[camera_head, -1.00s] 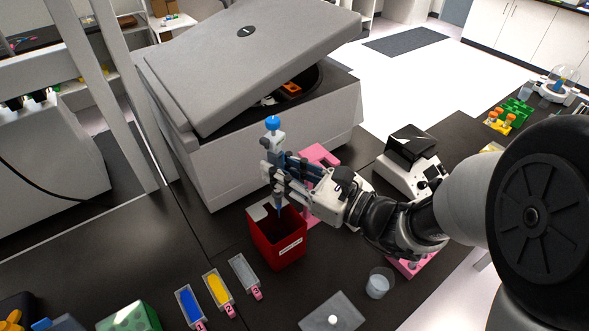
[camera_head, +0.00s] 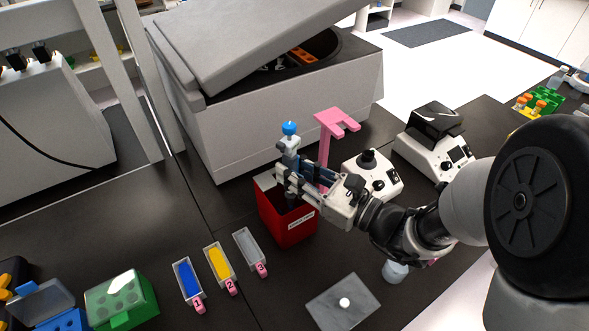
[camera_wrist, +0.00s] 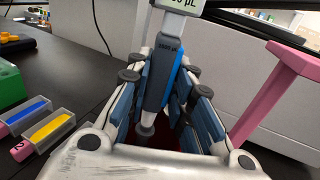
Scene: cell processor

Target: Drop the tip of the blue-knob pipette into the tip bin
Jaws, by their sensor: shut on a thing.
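My gripper (camera_head: 289,180) is shut on the blue-knob pipette (camera_head: 289,142), which is held nearly upright with its blue knob on top. In the wrist view the pipette's grey and blue body (camera_wrist: 160,75) sits between the two fingers (camera_wrist: 160,100). The tip bin (camera_head: 291,232) is a red box with a white label on its front, directly below the gripper. The pipette's lower end reaches down at the bin's opening. The tip itself is hidden, so I cannot tell how deep it is. Dark red of the bin shows below the fingers in the wrist view (camera_wrist: 190,142).
A large grey centrifuge (camera_head: 290,110) with a raised lid stands behind the bin. A pink stand (camera_head: 326,140) and a white mixer (camera_head: 372,178) are close on the right. Yellow (camera_head: 219,263) and blue (camera_head: 188,280) troughs lie front left. A flat grey plate (camera_head: 343,303) lies in front.

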